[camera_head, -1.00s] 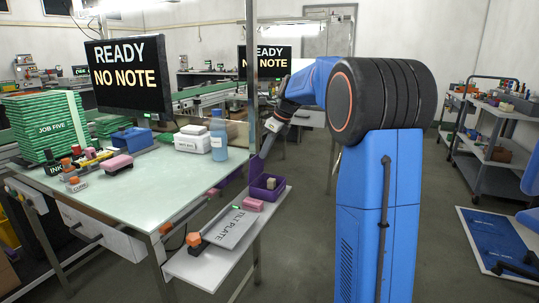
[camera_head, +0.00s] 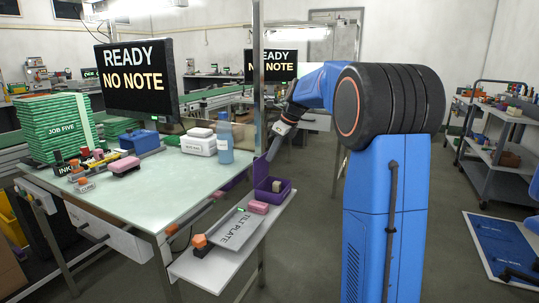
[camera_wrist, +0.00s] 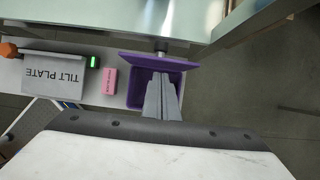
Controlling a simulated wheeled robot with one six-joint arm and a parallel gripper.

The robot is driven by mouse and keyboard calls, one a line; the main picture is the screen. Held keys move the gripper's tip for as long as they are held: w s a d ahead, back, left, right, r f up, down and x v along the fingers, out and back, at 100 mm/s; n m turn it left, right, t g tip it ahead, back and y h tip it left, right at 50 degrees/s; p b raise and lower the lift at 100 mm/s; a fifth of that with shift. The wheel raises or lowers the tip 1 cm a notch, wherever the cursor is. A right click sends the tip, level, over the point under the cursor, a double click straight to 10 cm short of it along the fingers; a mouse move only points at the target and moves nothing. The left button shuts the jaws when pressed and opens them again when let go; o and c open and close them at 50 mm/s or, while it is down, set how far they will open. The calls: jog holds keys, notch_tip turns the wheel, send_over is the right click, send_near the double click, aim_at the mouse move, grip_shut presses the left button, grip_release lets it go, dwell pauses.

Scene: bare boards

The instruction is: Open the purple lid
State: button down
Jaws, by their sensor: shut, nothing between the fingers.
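The purple box (camera_head: 273,197) stands open on a low shelf beside the bench, with a pale block (camera_head: 276,186) inside. In the wrist view the lid (camera_wrist: 135,58) lies along the far edge of the box (camera_wrist: 133,97), toward the bench. My gripper (camera_head: 270,154) is shut and empty, pointing down above the box. In the wrist view its fingers (camera_wrist: 161,78) cover part of the box opening and hide the block.
A pink block (camera_head: 258,207) and a grey tilt plate (camera_head: 238,231) with an orange knob (camera_head: 199,241) share the shelf (camera_head: 205,268). The bench (camera_head: 150,190) edge and upright post (camera_head: 257,90) stand close left of my gripper. Floor right of the shelf is clear.

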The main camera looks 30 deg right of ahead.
jog(key=s+v, duration=0.1)
jog(key=v, duration=1)
jog(key=s+a+f+n, duration=0.2)
jog(key=s+a+n, duration=0.55)
jog(key=s, duration=0.35)
jog(key=s+a+f+n+h, duration=0.1)
jog(key=s+a+f+n, duration=0.2)
jog(key=s+f+n, duration=0.3)
jog(key=s+a+f+n+h, duration=0.1)
jog(key=s+a+f+n, duration=0.2)
jog(key=s+f+n, duration=0.4)
jog(key=s+a+f+n+h, duration=0.1)
jog(key=s+a+f+n, duration=0.3)
jog(key=s, duration=1.3)
notch_tip(320, 180, down, 3)
jog(key=n, duration=0.4)
jog(key=shift+t, duration=0.4)
jog(key=shift+s+d+r, duration=0.1)
jog(key=shift+r, duration=0.05)
